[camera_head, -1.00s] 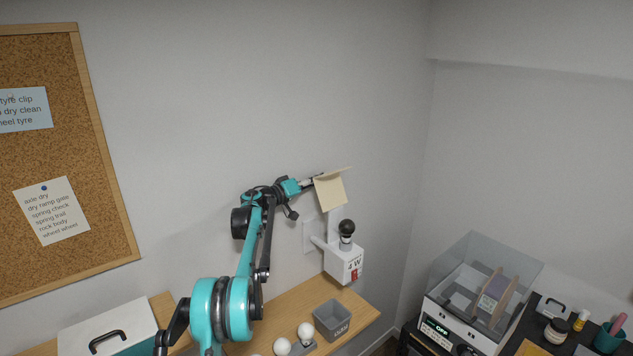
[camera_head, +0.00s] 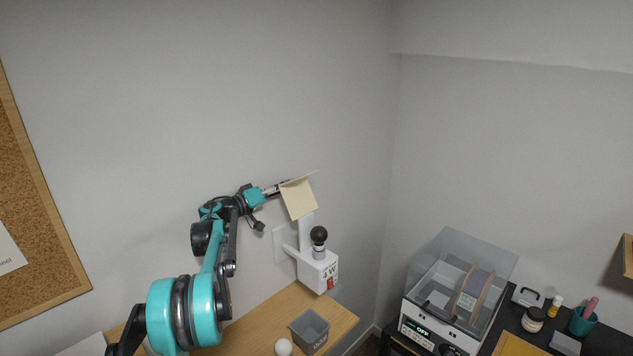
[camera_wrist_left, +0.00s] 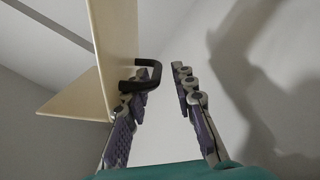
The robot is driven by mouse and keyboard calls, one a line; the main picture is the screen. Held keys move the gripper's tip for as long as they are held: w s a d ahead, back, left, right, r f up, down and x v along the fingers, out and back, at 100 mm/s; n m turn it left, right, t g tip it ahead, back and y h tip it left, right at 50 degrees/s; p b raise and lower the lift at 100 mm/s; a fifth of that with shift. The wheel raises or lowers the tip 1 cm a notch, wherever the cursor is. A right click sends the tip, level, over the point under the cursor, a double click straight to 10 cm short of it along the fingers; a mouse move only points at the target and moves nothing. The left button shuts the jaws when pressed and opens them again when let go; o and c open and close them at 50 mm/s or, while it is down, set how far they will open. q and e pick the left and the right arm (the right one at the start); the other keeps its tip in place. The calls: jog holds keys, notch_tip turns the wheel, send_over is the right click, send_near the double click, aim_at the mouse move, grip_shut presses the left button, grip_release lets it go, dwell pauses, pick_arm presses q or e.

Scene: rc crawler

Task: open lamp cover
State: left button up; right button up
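The cream lamp cover (camera_head: 299,200) stands raised above the white wall lamp (camera_head: 318,270), with its panels tilted. A dark round bulb (camera_head: 319,236) sits exposed on the lamp, whose box reads "4 W". My left gripper (camera_head: 284,187) is at the cover's upper left edge. In the left wrist view, the cover (camera_wrist_left: 117,45) shows at left with a black handle (camera_wrist_left: 153,68). My left gripper (camera_wrist_left: 160,80) is open, and the handle overlaps its left fingertip. I cannot tell whether the finger is inside the handle or touching it. My right gripper is not in view.
Below the lamp, a wooden desk (camera_head: 338,318) holds a grey bin (camera_head: 310,332) and a white ball (camera_head: 283,347). A clear-lidded machine (camera_head: 452,290) and small containers stand at right. A corkboard (camera_head: 35,200) hangs at left. The wall right of the lamp is bare.

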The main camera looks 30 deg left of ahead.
pick_arm(q)
jog(key=shift+s+f, duration=0.15)
jog(key=shift+s, duration=0.1)
jog(key=r+b+v, duration=0.1)
jog(key=v, duration=0.9)
jog(key=shift+s+d+r, duration=0.3)
jog(key=shift+s+d, duration=0.05)
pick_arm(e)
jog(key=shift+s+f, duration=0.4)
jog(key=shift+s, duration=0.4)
pick_arm(q)
jog(key=shift+f, duration=0.1)
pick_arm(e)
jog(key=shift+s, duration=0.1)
